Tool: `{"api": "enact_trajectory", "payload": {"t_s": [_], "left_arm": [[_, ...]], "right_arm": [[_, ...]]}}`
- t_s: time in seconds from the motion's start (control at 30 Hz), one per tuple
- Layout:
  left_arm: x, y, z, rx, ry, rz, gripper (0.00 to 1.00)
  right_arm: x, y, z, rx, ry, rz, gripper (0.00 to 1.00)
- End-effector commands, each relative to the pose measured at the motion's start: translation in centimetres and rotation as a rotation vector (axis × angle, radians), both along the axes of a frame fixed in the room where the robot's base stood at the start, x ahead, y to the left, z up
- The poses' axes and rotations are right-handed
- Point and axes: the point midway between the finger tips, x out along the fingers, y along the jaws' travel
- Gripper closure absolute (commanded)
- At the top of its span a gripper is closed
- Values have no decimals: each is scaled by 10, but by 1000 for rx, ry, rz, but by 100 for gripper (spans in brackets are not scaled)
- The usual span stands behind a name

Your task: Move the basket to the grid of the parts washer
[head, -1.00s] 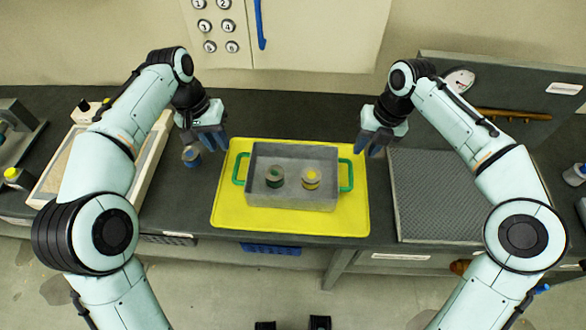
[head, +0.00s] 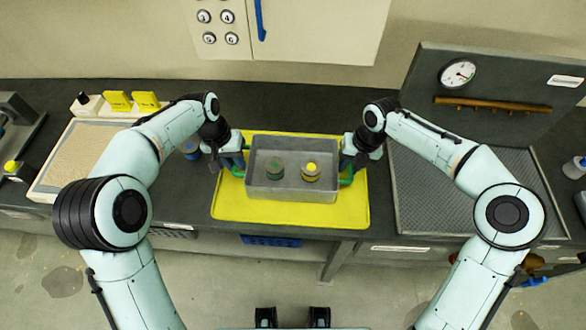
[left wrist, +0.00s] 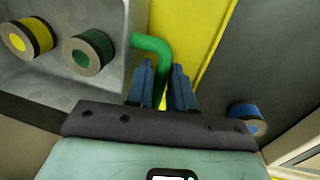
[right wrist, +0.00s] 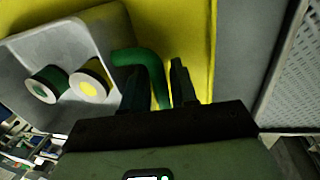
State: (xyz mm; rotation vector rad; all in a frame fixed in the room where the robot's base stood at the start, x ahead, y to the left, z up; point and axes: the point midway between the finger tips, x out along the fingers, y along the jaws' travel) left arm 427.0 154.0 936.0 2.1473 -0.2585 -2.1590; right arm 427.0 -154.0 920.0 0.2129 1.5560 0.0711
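The grey basket (head: 292,191) with green handles sits level on a yellow tray (head: 290,213) in the middle of the bench. Two round parts, one with green (head: 274,170) and one with yellow (head: 311,172), stand in it. My left gripper (head: 236,168) is at the left handle (left wrist: 152,45), its narrowed fingers on both sides of the bar. My right gripper (head: 349,170) is likewise around the right handle (right wrist: 135,57). Both look shut on the handles, though the fingers partly hide the contact. The washer's grid (head: 465,215) lies to the right.
The washer's back panel (head: 490,85) with a gauge stands behind the grid. A blue-topped part (head: 190,150) is beside my left gripper. The visible grid is clear.

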Motion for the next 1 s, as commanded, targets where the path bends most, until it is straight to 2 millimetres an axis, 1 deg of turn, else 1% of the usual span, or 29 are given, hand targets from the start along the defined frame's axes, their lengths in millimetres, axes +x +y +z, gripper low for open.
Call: {"api": "enact_trajectory", "payload": {"t_s": [0.03,0.13,0.43,0.47,0.5,0.53,0.57,0.87,1.0], "left_arm": [[0,-1,-5,0,2,0,78],[0,-1,-9,0,1,0,78],[0,-2,-11,0,0,0,78],[0,-2,-11,0,0,0,81],[0,-2,-11,0,0,0,94],[0,-2,-11,0,0,0,100],[0,-2,-11,0,0,0,100],[0,-2,-9,-1,-3,1,100],[2,-2,-4,0,-6,0,100]], "right_arm": [[0,1,-4,0,2,0,73],[0,2,-9,0,0,0,73],[0,2,-11,0,0,-1,73],[0,2,-11,0,0,-1,76],[0,2,-11,0,0,0,89],[0,2,-11,0,0,0,99],[0,2,-10,0,0,0,100],[1,2,-9,0,-2,0,100],[2,2,-4,0,-5,-1,100]]}}
